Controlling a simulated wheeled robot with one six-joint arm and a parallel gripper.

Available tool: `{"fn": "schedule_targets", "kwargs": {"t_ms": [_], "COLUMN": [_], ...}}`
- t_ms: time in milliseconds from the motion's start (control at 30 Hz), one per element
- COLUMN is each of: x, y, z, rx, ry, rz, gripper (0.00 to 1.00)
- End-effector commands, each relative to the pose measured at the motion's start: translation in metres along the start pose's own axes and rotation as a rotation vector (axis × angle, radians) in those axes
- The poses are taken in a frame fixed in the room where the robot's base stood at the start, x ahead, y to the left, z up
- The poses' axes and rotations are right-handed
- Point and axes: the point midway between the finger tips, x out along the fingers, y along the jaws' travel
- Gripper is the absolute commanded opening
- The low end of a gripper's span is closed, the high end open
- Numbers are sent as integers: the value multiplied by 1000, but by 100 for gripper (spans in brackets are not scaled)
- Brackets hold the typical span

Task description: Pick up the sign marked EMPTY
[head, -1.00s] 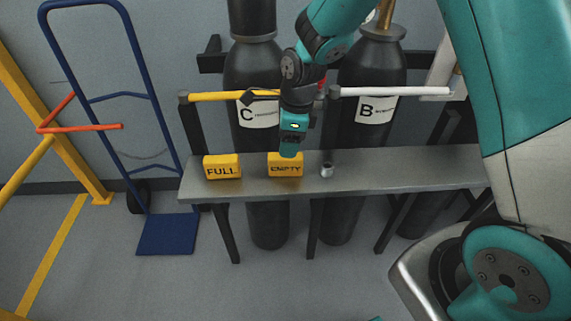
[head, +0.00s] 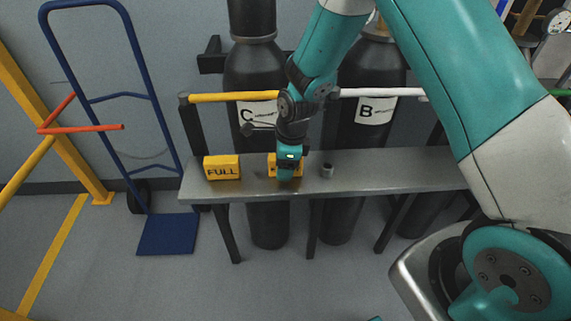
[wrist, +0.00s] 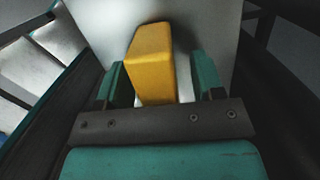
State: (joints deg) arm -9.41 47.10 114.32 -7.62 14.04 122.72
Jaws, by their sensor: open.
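The yellow EMPTY sign (head: 271,166) is a small block on the grey shelf (head: 400,167); my gripper hides most of its face in the head view. In the wrist view the yellow block (wrist: 153,62) stands between my two teal fingers. My gripper (head: 286,172) is lowered onto the sign from above. In the wrist view my gripper (wrist: 160,80) is open, with a gap on the right side of the block and a narrower one on the left.
The yellow FULL sign (head: 222,168) stands to the left on the same shelf. Dark gas cylinders C (head: 250,75) and B (head: 372,80) and a yellow rail (head: 225,97) are behind. A blue hand truck (head: 110,98) is at left.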

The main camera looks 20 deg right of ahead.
Motion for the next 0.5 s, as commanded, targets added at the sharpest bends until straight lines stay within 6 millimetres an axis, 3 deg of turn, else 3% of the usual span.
{"fn": "schedule_targets", "kwargs": {"t_ms": [500], "x": [5], "y": [0], "z": [-1], "rx": [0], "ry": [0], "rz": [0], "gripper": [62]}}
